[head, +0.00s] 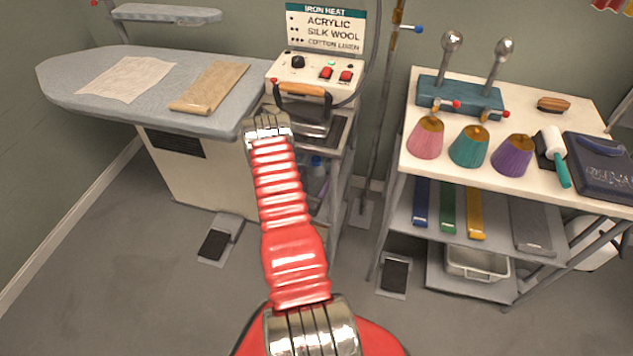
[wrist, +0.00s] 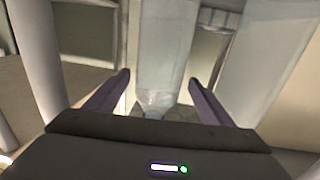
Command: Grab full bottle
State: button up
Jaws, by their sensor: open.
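My gripper (wrist: 158,78) is open in the wrist view, with one dark purple finger on each side of a pale translucent bottle (wrist: 165,45). Gaps show between the bottle and both fingers, so they do not grip it. A second pale translucent shape (wrist: 268,65), perhaps another bottle, stands to the right, outside the fingers. In the head view a bottle with a blue cap (head: 316,163) shows on the shelf under the iron station, right of my arm. My gripper is hidden there behind my arm's end. I cannot tell how full either bottle is.
A pale upright post (wrist: 35,65) stands left of my gripper. The iron station (head: 318,75) is above the shelf. The floor at left is mostly clear.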

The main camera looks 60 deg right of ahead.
jog(key=shift+d, duration=0.1)
jog(key=d, duration=0.5)
dwell(0.4)
jog(key=shift+c, duration=0.3)
jog(key=shift+r, duration=0.1)
jog(key=c, duration=1.6)
jog(key=shift+r, duration=0.15)
jog(key=a+r, duration=0.3)
jog(key=a, duration=1.5)
jog(key=shift+s, duration=0.35)
jog(key=shift+r, duration=0.1)
